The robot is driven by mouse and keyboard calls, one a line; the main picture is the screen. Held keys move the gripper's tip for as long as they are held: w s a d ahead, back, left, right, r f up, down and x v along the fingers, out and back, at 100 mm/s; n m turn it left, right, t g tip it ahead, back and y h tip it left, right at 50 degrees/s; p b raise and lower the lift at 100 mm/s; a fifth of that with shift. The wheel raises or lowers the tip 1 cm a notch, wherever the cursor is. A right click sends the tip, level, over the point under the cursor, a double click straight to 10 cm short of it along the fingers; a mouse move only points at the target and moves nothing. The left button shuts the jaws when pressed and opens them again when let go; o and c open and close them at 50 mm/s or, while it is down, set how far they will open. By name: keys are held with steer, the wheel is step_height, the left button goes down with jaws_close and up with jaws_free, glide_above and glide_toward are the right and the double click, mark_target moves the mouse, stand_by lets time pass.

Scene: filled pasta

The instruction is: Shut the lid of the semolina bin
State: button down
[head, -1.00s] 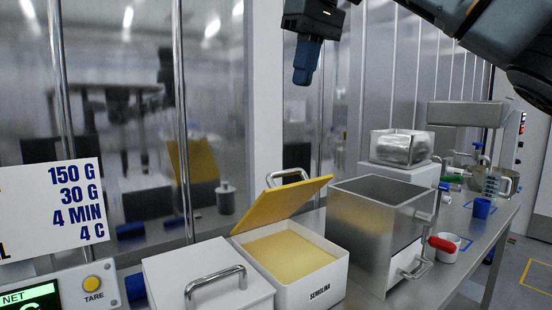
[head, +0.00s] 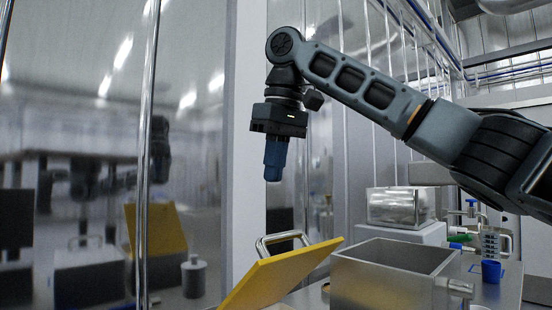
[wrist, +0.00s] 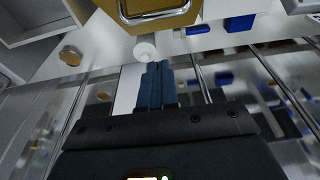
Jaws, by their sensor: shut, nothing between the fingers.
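The semolina bin's yellow lid (head: 283,277) stands tilted open, with a bright metal handle (head: 283,243) on its upper side. The white bin body is almost wholly below the head view's lower edge, so its label and contents are hidden. The lid also shows at the top of the wrist view (wrist: 187,17), with its handle (wrist: 155,14). My gripper (head: 273,174) points down, above the lid handle and slightly to its left in the head view, apart from it. Its blue fingers (wrist: 155,84) are together and empty.
An open metal hopper (head: 386,279) stands right of the lid. Behind it is a shiny metal box (head: 394,207) on a white block. A glass wall (head: 75,120) on the left reflects the lid and bench.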

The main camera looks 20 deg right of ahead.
steer(key=shift+s+d+f, duration=0.1)
steer(key=shift+s+f, duration=0.1)
steer(key=shift+f, duration=1.2)
steer(key=shift+s+f, duration=0.2)
steer(key=shift+f, duration=1.15)
steer(key=shift+s+d+f, duration=0.1)
steer(key=shift+s+f, duration=0.1)
steer(key=shift+f, duration=1.2)
